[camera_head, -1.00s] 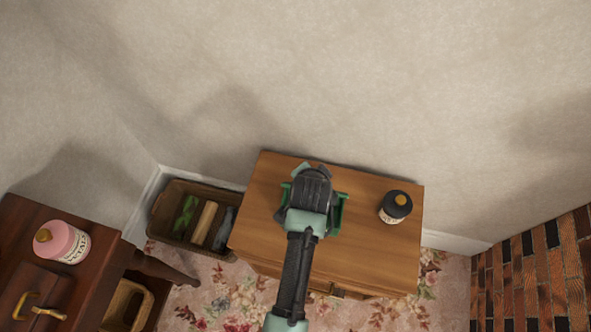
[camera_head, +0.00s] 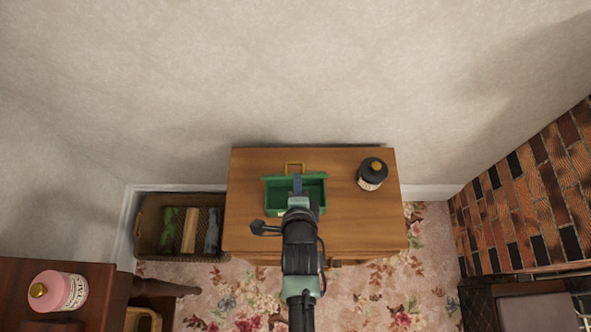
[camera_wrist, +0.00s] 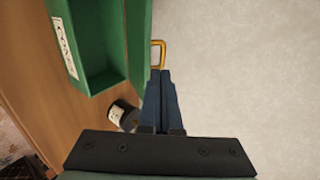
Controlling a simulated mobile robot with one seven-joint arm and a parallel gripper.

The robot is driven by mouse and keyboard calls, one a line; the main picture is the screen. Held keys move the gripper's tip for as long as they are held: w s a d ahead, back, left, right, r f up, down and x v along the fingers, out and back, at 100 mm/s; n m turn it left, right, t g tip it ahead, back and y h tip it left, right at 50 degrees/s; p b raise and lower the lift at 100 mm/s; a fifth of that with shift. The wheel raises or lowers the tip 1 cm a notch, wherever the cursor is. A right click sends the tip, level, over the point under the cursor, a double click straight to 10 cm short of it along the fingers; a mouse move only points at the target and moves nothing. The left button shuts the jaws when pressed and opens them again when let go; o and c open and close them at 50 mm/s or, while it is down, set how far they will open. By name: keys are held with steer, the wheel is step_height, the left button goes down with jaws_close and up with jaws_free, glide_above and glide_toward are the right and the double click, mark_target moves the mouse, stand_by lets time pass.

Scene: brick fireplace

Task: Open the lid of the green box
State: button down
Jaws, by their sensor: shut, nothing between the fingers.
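The green box (camera_head: 318,193) sits on the wooden cabinet and its inside shows. Its lid is open at the back, with a gold handle (camera_head: 294,168) beyond the far edge. My gripper (camera_head: 297,182) is over the box, reaching toward the lid, and hides part of the box. In the wrist view the box (camera_wrist: 100,80) is at upper left, with a white label on its front. The shut, empty fingers (camera_wrist: 160,75) point toward the gold handle (camera_wrist: 158,52) beside the green lid. I cannot tell if they touch the lid.
A dark bottle (camera_head: 372,174) stands right of the box on the wooden cabinet (camera_head: 360,225). A basket (camera_head: 148,225) is on the floor to the left. A brick fireplace (camera_head: 520,210) is at right.

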mark_target(296, 164)
steer(key=shift+x, duration=2.45)
steer(key=shift+w+r, duration=0.15)
steer(key=shift+r, duration=0.05)
steer(key=shift+w+g+p, duration=0.2)
steer(key=shift+g+p, duration=0.2)
